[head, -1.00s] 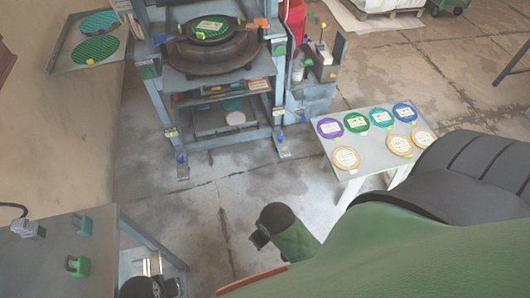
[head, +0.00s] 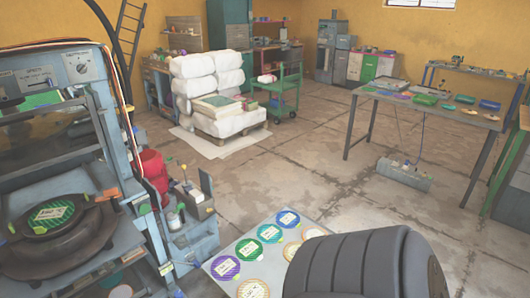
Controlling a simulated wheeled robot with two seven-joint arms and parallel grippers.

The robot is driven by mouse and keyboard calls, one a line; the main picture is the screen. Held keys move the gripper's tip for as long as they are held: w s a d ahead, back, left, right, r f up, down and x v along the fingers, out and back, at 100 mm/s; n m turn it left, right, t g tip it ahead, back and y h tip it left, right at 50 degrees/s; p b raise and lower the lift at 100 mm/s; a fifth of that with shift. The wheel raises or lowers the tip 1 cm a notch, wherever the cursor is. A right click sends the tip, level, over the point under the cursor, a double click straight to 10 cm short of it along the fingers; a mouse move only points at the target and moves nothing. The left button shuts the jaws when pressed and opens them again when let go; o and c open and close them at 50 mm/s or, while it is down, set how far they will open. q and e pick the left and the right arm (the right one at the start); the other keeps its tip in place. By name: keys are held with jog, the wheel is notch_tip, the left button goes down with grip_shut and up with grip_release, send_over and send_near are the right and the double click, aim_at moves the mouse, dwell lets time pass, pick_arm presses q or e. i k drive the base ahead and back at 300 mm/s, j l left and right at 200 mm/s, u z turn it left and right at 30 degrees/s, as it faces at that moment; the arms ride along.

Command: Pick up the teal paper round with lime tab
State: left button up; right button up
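A teal paper round (head: 270,233) with a white label lies on the small pale table (head: 308,212) at the bottom middle of the head view. It lies in a row between a green round (head: 249,249) and a blue round (head: 287,218), with a purple round (head: 225,268) at the near end. The colour of its tab is too small to tell for sure. Neither of my grippers is in view.
Cream rounds (head: 253,289) lie beside the row, partly hidden by my dark arm link. The press (head: 60,150) stands at left with a green round (head: 53,214) on it. A long table (head: 425,101) stands at right; the floor between is mostly clear.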

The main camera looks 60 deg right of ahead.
aim_at(269, 234)
jog(key=l+z, duration=0.15)
jog(key=z, duration=0.2)
jog(key=i+l+z, duration=0.1)
jog(key=z, duration=0.25)
jog(key=i+l+z, duration=0.1)
jog(key=z, duration=1.25)
